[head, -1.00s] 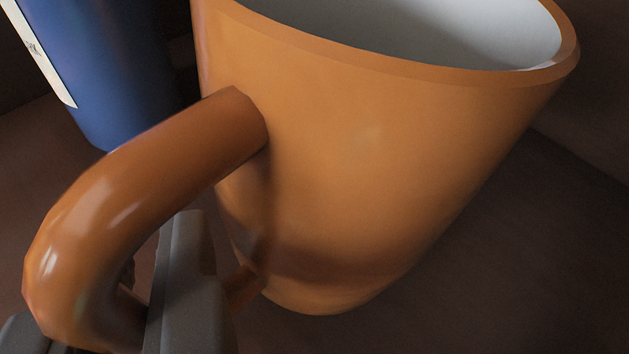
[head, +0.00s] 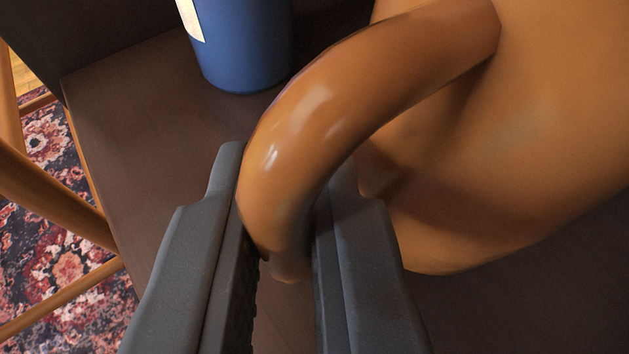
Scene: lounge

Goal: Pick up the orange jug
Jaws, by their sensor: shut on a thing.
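The orange jug (head: 540,130) fills the right side of the head view, with its upper part cut off by the frame. Its thick curved handle (head: 300,130) reaches left and down toward me. My gripper (head: 285,205) has one dark grey finger on each side of the handle's outer bend and is shut on it. The lower end of the handle is partly hidden behind the right finger. I cannot tell whether the jug's base touches the surface below.
A blue container (head: 243,45) with a pale label stands behind the handle, close to the jug. Both are over a dark brown surface (head: 140,130). At the left are wooden bars (head: 50,205) and a patterned rug (head: 70,270) lower down.

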